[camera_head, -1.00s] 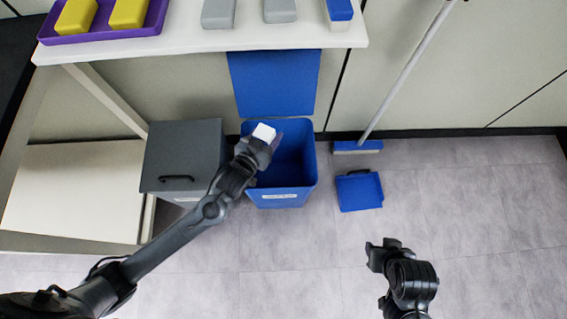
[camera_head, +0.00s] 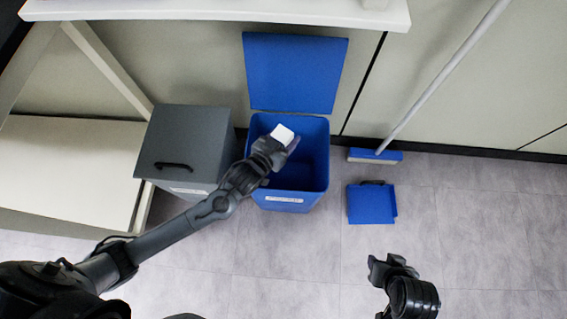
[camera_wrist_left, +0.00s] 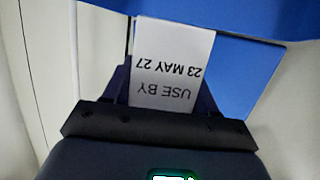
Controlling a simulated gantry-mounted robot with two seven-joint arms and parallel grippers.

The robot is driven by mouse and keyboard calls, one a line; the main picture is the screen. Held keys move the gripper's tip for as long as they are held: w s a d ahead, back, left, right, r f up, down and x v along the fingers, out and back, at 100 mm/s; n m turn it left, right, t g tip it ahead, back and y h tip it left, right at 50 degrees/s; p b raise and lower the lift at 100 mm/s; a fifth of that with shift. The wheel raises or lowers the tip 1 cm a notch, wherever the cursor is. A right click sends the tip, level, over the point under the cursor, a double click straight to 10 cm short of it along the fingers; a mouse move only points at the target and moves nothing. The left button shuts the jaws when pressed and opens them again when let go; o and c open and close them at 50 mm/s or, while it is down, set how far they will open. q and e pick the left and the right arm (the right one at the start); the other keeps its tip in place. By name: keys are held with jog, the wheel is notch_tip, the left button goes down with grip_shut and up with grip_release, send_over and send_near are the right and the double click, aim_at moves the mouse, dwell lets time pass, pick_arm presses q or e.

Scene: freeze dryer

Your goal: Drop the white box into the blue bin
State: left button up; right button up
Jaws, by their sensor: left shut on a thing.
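The white box (camera_head: 283,134) is held in my left gripper (camera_head: 278,146), over the open blue bin (camera_head: 316,165). In the left wrist view the white box (camera_wrist_left: 172,65) sits between the fingers, and its printed face reads "USE BY 23 MAY 27" upside down. My left gripper (camera_wrist_left: 168,98) is shut on it there. The bin's blue lid (camera_head: 295,72) stands open against the wall. My right gripper (camera_head: 392,268) is low at the right over the floor, away from the bin; its jaw opening is not clear.
A grey lidded bin (camera_head: 185,140) stands just left of the blue bin. A blue dustpan (camera_head: 371,204) and a blue broom (camera_head: 375,156) are to the right. A white shelf (camera_head: 220,12) crosses above. The floor in front is clear.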

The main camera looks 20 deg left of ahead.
pick_arm(q)
jog(key=shift+f, duration=0.4)
jog(key=o, duration=1.1)
jog(key=shift+s+a+r, duration=0.15)
jog(key=shift+s+r, duration=0.1)
jog(key=shift+s, duration=0.2)
jog(key=shift+p+v, duration=2.85)
jog(key=shift+v, duration=2.05)
